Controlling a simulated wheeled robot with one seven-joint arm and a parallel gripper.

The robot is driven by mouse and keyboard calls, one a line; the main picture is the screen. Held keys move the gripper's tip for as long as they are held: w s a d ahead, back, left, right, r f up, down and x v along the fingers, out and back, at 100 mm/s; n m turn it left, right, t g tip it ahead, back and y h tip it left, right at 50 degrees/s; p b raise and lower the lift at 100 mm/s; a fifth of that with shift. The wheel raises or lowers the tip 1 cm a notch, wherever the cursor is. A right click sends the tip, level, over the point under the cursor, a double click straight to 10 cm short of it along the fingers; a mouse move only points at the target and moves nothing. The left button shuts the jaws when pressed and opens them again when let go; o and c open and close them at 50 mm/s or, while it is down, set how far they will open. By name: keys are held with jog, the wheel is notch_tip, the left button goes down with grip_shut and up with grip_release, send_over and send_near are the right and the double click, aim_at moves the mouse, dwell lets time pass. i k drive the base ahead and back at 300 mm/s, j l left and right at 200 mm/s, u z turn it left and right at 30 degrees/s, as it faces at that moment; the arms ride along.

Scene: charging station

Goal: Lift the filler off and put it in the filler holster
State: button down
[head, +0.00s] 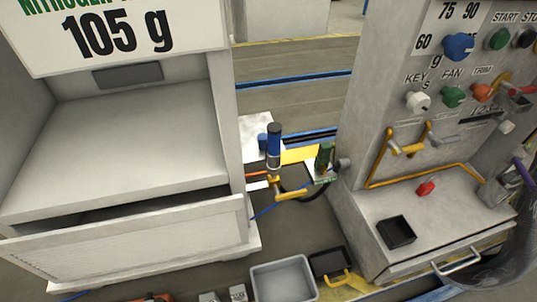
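An upright cylinder with a blue and black top and a pale lower part (273,148) stands in the gap between the two cabinets; it looks like the filler. A yellow handle-like piece (288,192) is at its foot. A green fitting (323,160) stands just right of it, with a dark hose below. I cannot tell how the filler is seated. A yellow bracket (405,149) on the right cabinet's front may be the filler holster, but this is not certain.
The left cabinet (120,150) has a "105 g" sign and an open bay. A grey bin (283,280) sits at the bottom.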

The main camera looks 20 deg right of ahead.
aim_at(274, 129)
jog(key=j+z, duration=0.15)
jog(key=j, duration=0.25)
jog(key=k+j+z, duration=0.15)
jog(key=j, duration=0.2)
jog(key=k+j+z, duration=0.15)
jog(key=j, duration=0.2)
jog(key=k+j+z, duration=0.15)
jog(key=j, duration=0.2)
